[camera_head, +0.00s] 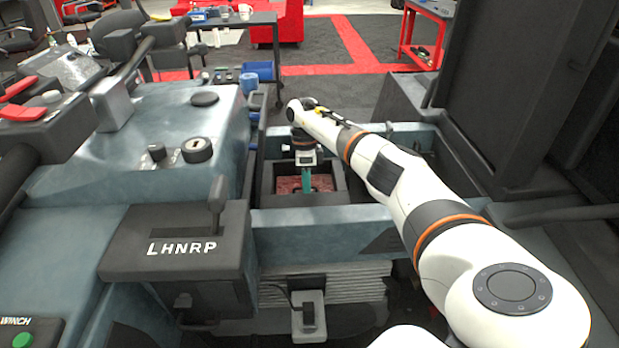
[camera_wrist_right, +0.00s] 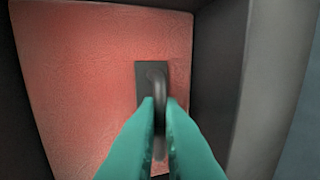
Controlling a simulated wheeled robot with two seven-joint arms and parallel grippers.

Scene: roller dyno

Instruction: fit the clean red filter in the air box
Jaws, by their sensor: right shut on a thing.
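The red filter (camera_head: 290,186) lies inside the dark air box (camera_head: 341,182), a box with raised walls in the middle of the head view. The right wrist view shows the filter's red face (camera_wrist_right: 85,65) and a dark handle (camera_wrist_right: 157,78) on it. My right gripper (camera_head: 307,188) reaches down into the box with its teal fingers, which also show in the right wrist view (camera_wrist_right: 160,125). It is shut on the filter's handle. Dark walls stand close around the filter; whether it is fully seated I cannot tell. My left gripper is not in view.
A grey-blue panel with a lever (camera_head: 217,200) marked LHNRP stands left of the box. A dark upright panel (camera_head: 520,90) rises at the right. A dark table (camera_head: 235,19) and a red cart (camera_head: 426,30) stand farther back on the floor.

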